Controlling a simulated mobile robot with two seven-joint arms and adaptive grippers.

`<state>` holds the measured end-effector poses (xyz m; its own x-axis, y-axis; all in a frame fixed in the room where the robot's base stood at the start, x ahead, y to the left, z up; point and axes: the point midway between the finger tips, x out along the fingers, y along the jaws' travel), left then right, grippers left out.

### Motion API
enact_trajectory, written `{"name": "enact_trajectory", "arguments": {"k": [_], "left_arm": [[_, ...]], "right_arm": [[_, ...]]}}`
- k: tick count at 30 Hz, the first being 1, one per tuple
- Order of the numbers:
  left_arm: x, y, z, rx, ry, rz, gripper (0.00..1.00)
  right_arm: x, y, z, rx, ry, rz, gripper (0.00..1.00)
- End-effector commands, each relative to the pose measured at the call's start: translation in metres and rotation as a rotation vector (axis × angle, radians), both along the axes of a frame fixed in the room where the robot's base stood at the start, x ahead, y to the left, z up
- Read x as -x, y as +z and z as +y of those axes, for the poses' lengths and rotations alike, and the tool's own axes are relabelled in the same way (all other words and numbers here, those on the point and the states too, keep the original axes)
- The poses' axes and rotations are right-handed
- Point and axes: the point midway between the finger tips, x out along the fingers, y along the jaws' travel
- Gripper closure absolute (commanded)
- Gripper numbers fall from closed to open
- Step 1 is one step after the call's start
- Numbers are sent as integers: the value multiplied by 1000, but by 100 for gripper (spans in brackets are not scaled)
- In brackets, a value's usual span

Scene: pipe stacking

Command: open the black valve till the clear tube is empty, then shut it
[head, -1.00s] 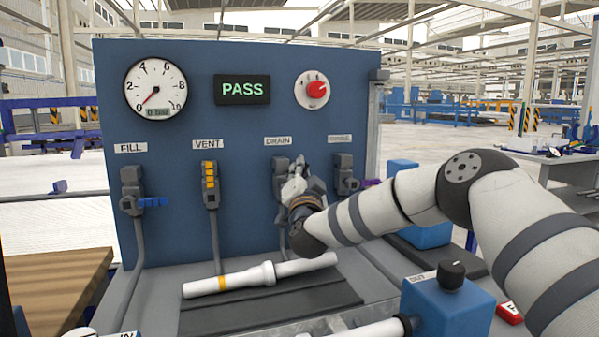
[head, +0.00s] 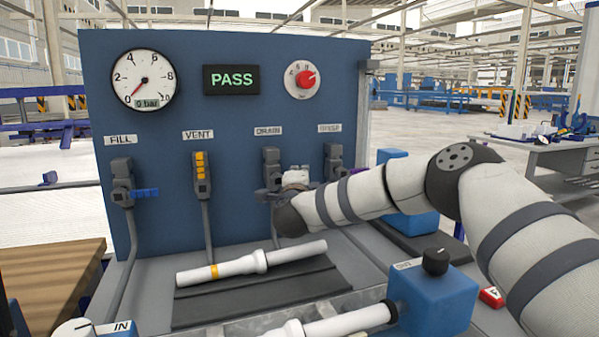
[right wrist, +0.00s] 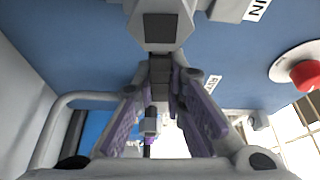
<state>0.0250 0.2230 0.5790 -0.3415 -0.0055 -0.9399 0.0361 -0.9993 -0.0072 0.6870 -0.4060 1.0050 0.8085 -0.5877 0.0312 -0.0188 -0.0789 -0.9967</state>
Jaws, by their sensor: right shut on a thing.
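The black DRAIN valve (head: 271,160) is on the blue panel, right of the yellow-handled VENT valve (head: 202,172). My right gripper (head: 283,188) is at the DRAIN valve and covers its lower part. In the right wrist view my right gripper (right wrist: 161,88) has its purple-padded fingers closed at the tips on a dark piece, the valve's handle (right wrist: 160,70). The handle's exact angle is largely hidden. I cannot make out a clear tube or any liquid. My left gripper is not in view.
The gauge (head: 144,79) shows 0 bar and the display (head: 231,79) reads PASS. A white pipe (head: 220,270) lies on the black mat (head: 260,294). A second white pipe (head: 345,323) meets the blue OUT block (head: 435,300). The blue-handled FILL valve (head: 121,178) is far left.

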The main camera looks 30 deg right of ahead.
Motion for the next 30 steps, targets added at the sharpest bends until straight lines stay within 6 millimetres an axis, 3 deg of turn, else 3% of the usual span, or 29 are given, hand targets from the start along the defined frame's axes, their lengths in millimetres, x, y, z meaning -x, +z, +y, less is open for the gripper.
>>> {"name": "enact_trajectory", "arguments": {"k": [23,24,27,30], "left_arm": [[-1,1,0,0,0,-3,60],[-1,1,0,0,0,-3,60],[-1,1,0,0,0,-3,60],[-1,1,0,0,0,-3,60]], "right_arm": [[-1,-6,2,-98,5,-21,100],[-1,-6,2,-98,6,-21,86],[0,-6,2,-97,5,-22,68],[0,-6,1,-97,4,-22,68]]}}
